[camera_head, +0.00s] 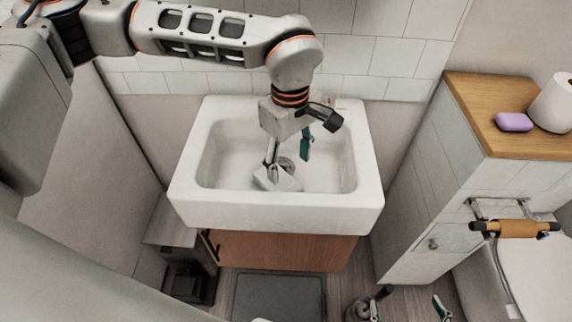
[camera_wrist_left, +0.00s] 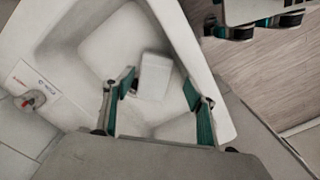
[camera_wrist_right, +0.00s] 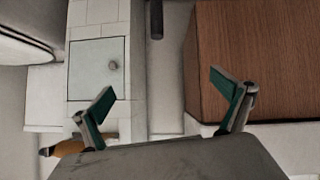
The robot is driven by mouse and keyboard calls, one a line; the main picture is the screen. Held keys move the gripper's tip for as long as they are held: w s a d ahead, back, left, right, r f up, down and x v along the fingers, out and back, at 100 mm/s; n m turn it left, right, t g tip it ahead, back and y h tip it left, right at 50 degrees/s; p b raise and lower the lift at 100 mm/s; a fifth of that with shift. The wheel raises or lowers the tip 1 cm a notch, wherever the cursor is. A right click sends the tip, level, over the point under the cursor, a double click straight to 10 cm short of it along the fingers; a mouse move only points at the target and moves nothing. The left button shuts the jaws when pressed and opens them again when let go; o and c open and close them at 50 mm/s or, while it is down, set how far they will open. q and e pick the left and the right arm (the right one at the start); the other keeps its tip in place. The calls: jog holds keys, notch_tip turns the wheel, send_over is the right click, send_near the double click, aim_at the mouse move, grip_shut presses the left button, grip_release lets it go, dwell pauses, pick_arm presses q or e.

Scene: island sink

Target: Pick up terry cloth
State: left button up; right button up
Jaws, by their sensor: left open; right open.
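A small white folded piece, apparently the terry cloth (camera_head: 277,179), lies in the basin of the white sink (camera_head: 192,203). It also shows as a pale block (camera_wrist_left: 154,76) in the left wrist view. My left gripper (camera_head: 288,152) is open over the basin, its fingers above and near the cloth; I cannot tell whether they touch it. In the left wrist view the cloth appears between and just beyond the open fingertips (camera_wrist_left: 160,87). My right gripper (camera_head: 407,303) is open and empty, low at the front right, and its open fingers also show in the right wrist view (camera_wrist_right: 165,90).
A wooden cabinet (camera_head: 283,251) stands under the sink. To the right, a tiled ledge has a wooden top (camera_head: 478,105) with purple soap (camera_head: 514,122) and a white roll (camera_head: 556,103). A toilet roll holder (camera_head: 515,229) and toilet (camera_head: 525,268) are below. Walls bound the left and back.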

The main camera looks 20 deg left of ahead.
pick_arm(q)
jog(key=w, duration=0.1)
send_over(289, 189)
notch_tip(289, 189, down, 6)
jog(key=shift+s+r+b, duration=0.1)
jog(key=shift+r+b, duration=0.1)
jog(key=shift+b, duration=0.1)
jog(key=shift+f, duration=0.65)
notch_tip(289, 189, down, 5)
jog(key=shift+r+b, duration=0.1)
jog(key=shift+b, duration=0.25)
jog(key=c, duration=0.8)
jog(key=shift+o, duration=0.2)
pick_arm(e)
jog(key=shift+s+f, duration=0.3)
jog(key=shift+f, duration=0.45)
